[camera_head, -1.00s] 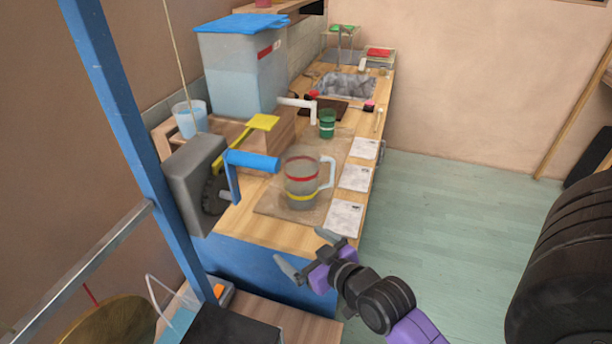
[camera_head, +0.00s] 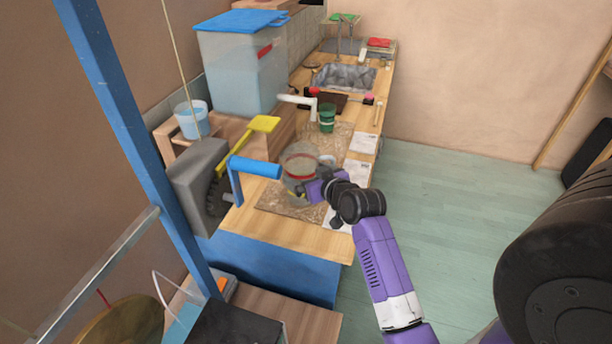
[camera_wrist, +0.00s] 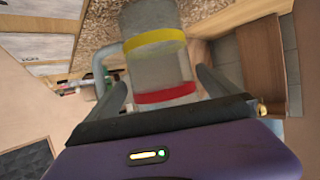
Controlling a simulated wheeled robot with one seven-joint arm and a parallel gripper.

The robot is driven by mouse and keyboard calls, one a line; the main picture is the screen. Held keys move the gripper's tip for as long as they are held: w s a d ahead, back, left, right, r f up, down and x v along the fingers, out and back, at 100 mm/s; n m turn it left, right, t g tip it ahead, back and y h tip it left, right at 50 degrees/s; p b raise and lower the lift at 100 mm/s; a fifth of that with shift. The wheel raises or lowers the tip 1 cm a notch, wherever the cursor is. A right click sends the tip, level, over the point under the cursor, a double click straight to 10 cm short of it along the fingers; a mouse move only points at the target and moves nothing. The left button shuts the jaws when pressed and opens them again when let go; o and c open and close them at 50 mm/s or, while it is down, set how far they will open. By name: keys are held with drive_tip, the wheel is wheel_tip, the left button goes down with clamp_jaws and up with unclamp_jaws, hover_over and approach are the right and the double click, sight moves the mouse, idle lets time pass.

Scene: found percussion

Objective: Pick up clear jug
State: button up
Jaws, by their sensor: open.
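The clear jug (camera_head: 299,163) stands on a brown mat on the wooden counter in the head view, with a red band near its top; my gripper hides part of its lower side. In the wrist view the jug (camera_wrist: 155,60) shows a yellow band and a red band, with its pale handle (camera_wrist: 104,65) on the left. My gripper (camera_head: 303,190) is at the jug's near right side. In the wrist view the open fingers (camera_wrist: 165,90) lie on either side of the jug, with the left finger close to the handle. I cannot tell whether either finger touches.
A blue crank handle (camera_head: 254,167) on a grey box stands close to the jug's left. A green cup (camera_head: 327,118) is behind it. White cards (camera_head: 363,143) lie along the counter's right edge. A large blue-lidded container (camera_head: 240,70) stands at the back left. The floor to the right is clear.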

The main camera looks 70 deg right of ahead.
drive_tip(key=shift+x, duration=1.45)
drive_tip(key=c, duration=1.4)
